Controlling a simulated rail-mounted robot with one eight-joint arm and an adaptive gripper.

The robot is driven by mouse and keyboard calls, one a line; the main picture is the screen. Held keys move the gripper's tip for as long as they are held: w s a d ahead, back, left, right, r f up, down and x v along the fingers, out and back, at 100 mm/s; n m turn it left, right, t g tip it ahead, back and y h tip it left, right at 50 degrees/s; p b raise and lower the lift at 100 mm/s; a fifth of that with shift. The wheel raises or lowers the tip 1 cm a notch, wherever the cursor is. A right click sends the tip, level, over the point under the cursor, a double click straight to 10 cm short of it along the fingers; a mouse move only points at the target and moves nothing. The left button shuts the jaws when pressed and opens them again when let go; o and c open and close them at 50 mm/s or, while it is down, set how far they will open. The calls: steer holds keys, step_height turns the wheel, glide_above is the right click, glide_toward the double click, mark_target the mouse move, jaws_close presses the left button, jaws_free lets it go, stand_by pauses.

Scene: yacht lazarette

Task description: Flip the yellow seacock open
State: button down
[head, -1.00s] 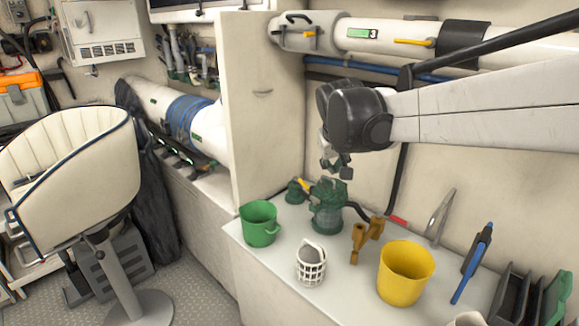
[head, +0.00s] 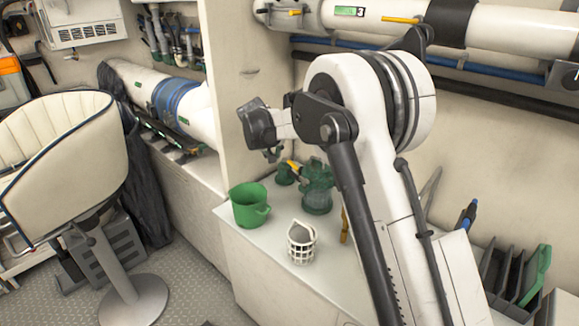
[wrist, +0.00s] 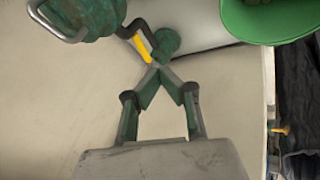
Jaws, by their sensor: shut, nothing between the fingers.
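The seacock has a short yellow handle (head: 293,164) on the white counter, between a small green fitting (head: 285,175) and a larger green strainer body (head: 317,187). In the wrist view the yellow handle (wrist: 142,48) sits beside a dark curved lever piece, with the green fitting (wrist: 168,42) to its right. My gripper (head: 272,154) is shut and empty, above and just left of the handle in the head view. In the wrist view its closed fingertips (wrist: 158,70) appear just below the handle's lower end. I cannot tell whether they touch.
A green bucket (head: 249,206) stands left of the seacock; a white basket (head: 301,243) stands in front. A tall cream partition (head: 236,90) rises close behind my gripper. A white pipe with another yellow lever (head: 401,20) runs along the wall above.

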steer(key=d+r+x, duration=0.1)
steer(key=d+x, duration=0.1)
steer(key=x, duration=1.1)
steer(key=shift+w+d+b, duration=0.25)
steer(key=shift+w+b, duration=0.05)
steer(key=shift+w, duration=0.05)
steer(key=shift+a, duration=0.1)
